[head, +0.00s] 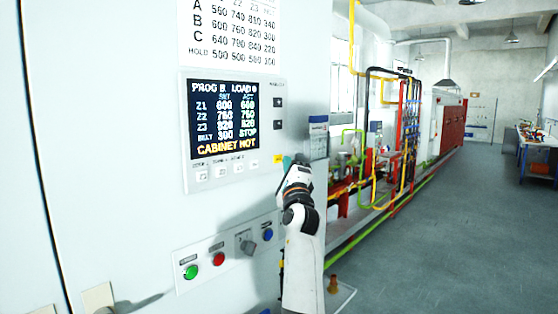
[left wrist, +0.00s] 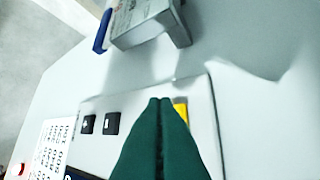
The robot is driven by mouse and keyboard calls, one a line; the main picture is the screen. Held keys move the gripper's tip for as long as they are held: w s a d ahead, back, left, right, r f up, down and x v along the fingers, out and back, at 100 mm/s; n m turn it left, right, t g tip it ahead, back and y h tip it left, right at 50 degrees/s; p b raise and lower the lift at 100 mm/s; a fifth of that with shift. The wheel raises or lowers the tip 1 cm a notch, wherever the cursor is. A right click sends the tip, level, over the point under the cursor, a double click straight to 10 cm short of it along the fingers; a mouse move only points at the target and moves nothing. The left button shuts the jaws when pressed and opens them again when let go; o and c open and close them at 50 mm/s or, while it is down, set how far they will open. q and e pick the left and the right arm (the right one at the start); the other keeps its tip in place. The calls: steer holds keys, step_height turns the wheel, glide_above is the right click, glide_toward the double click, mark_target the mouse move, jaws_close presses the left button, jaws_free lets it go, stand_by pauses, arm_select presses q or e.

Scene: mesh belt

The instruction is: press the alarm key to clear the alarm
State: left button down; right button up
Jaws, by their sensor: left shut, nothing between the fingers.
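The control panel (head: 234,175) on the pale cabinet has a dark display (head: 224,117) with a yellow bottom line reading "CABINET HOT". The yellow alarm key (head: 278,159) is at the panel's lower right corner. In the left wrist view the yellow key (left wrist: 181,106) shows beside the fingertips, partly hidden by them. My right gripper is not in view.
A paper holder (head: 319,138) stands out from the cabinet close above my left gripper. Below are a green button (head: 191,272), a red button (head: 218,259), a rotary switch (head: 247,246) and a blue button (head: 267,234).

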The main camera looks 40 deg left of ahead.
arm_select(q)
steer(key=shift+a, duration=0.1)
stand_by(0.6)
steer(key=shift+a, duration=0.35)
steer(key=shift+a, duration=0.35)
stand_by(0.7)
steer(key=shift+d, duration=0.75)
steer(key=d+b, duration=0.1)
steer(key=d, duration=0.4)
steer(key=shift+s, duration=0.2)
